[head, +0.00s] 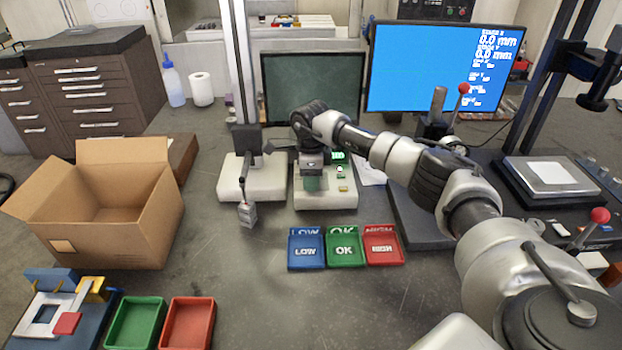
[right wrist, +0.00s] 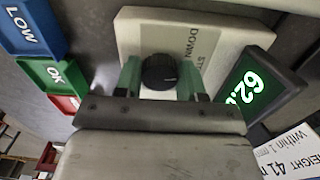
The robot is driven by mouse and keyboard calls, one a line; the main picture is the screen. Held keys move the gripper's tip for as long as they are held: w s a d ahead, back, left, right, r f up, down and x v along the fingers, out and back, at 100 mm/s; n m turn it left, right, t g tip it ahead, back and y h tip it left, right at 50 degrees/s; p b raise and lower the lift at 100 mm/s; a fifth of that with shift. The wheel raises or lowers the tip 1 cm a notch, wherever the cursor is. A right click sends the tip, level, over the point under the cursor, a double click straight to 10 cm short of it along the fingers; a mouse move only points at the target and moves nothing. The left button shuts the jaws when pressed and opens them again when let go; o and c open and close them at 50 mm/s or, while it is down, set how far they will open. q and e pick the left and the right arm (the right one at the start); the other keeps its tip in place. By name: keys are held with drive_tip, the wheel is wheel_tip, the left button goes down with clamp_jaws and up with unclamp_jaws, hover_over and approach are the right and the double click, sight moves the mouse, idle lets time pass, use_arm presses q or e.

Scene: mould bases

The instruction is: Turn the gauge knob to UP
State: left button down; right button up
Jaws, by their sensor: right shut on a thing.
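My right gripper (right wrist: 159,78) is shut on the black round gauge knob (right wrist: 158,72), with one green finger on each side of it. The knob sits on a pale panel (right wrist: 207,28) with the word DOWN and another label partly hidden. The direction of the knob's mark is too unclear to tell. In the head view, my right gripper (head: 313,183) reaches down over the gauge base (head: 327,200) and hides the knob. My left gripper is not in view.
A white stand base (head: 250,184) with a tall column and a hanging grey block (head: 247,214) is close left of the gauge. Blue LOW (head: 306,263), green OK (head: 345,260) and red (head: 383,258) trays lie in front. An open cardboard box (head: 105,235) stands at left.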

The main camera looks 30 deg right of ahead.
drive_tip(key=m, duration=0.4)
drive_tip(key=shift+m, duration=0.3)
drive_tip(key=shift+w+d+r+m, duration=0.1)
drive_tip(key=shift+m, duration=2.5)
drive_tip(key=o, duration=0.9)
wheel_tip(320, 180, up, 11)
drive_tip(key=b, duration=0.2)
drive_tip(key=shift+b, duration=0.3)
